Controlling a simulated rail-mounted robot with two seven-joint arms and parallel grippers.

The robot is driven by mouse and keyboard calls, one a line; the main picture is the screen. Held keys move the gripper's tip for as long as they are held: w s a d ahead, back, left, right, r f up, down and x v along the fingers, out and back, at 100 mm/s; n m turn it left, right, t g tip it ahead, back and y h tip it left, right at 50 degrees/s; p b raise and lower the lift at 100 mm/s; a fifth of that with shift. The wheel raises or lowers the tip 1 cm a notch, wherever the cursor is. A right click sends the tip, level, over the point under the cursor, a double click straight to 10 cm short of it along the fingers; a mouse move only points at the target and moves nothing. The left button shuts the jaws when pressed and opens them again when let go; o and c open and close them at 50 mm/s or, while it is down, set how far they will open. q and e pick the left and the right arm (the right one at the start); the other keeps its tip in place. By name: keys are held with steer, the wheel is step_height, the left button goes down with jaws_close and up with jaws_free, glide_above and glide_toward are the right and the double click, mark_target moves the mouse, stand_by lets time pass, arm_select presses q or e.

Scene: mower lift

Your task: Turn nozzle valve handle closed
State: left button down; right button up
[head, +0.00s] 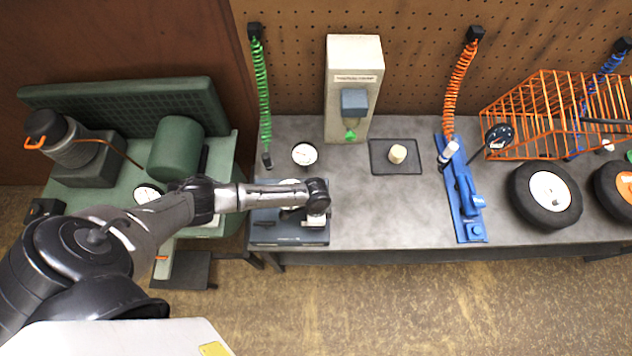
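My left gripper (317,222) reaches in from the left and points down over a dark blue-grey box (290,236) at the front left of the bench. The wrist hides its fingertips and much of the box top, so I cannot tell whether it is open or touching anything. A pale round part shows beside the wrist on the box. No part is clearly recognisable as the nozzle valve handle; it may be hidden under the wrist. A blue tool (465,195) with a raised lever lies right of centre, below an orange coiled hose (461,85). My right gripper is out of view.
A gauge (304,154), a dark tray (382,165) with a beige knob (398,154) and a beige post (353,100) stand on the grey bench. Wheels (545,195) and an orange wire basket (545,115) crowd the right. A green compressor (177,148) stands left.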

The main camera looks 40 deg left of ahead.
arm_select(q)
steer(key=shift+d, duration=0.1)
stand_by(0.3)
steer(key=c, duration=1.4)
jaws_free()
steer(key=shift+o, duration=1.3)
steer(key=shift+r, duration=0.1)
step_height(320, 180, up, 13)
steer(key=w+a, duration=0.1)
steer(key=a, duration=0.1)
steer(key=shift+w+r+b, duration=0.2)
steer(key=shift+w+b, duration=0.15)
steer(key=shift+w, duration=0.05)
